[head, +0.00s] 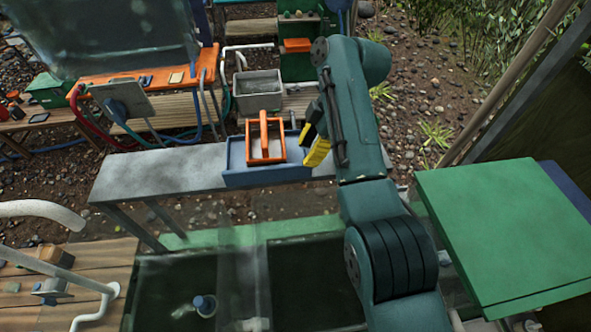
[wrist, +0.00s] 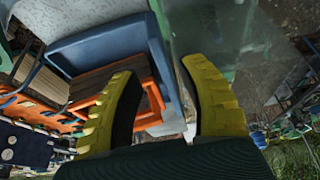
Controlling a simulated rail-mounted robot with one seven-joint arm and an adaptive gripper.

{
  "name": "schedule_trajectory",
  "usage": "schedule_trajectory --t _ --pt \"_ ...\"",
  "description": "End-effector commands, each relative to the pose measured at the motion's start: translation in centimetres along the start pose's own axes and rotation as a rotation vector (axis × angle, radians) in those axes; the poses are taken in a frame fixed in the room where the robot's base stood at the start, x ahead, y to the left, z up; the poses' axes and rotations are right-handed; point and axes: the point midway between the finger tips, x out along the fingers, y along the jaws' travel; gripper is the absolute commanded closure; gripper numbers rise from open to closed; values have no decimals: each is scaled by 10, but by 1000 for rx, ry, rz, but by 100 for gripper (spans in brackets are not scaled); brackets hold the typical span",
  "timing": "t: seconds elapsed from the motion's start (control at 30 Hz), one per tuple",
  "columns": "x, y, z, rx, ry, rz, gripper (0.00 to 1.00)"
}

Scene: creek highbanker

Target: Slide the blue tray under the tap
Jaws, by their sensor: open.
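The blue tray (head: 235,178) sits on a grey bench, with an orange open-frame piece with a handle (head: 264,140) in it. My gripper (head: 310,146) is open at the tray's right end, its yellow fingers pointing down-left. In the wrist view the fingers (wrist: 162,72) are spread apart, and the tray's blue side wall (wrist: 160,45) shows between them. I cannot tell whether either finger touches it. A white curved pipe (head: 40,210) at the left and another behind the tray (head: 246,48) look like spouts; I cannot tell which is the tap.
The grey bench top (head: 150,175) is clear left of the tray. A grey tub (head: 258,88) stands behind it. Dark water-filled troughs (head: 300,285) lie in front. A green box (head: 510,225) stands at the right, and a wooden deck (head: 85,275) at the left.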

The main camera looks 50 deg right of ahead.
Motion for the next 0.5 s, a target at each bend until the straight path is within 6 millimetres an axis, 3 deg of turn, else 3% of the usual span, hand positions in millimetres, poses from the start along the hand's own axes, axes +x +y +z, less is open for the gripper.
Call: schedule_trajectory --t 0.3,0.5 --pt "64 0 -1 2 -1 -3 59" --pt "78 0 0 1 -1 1 59"
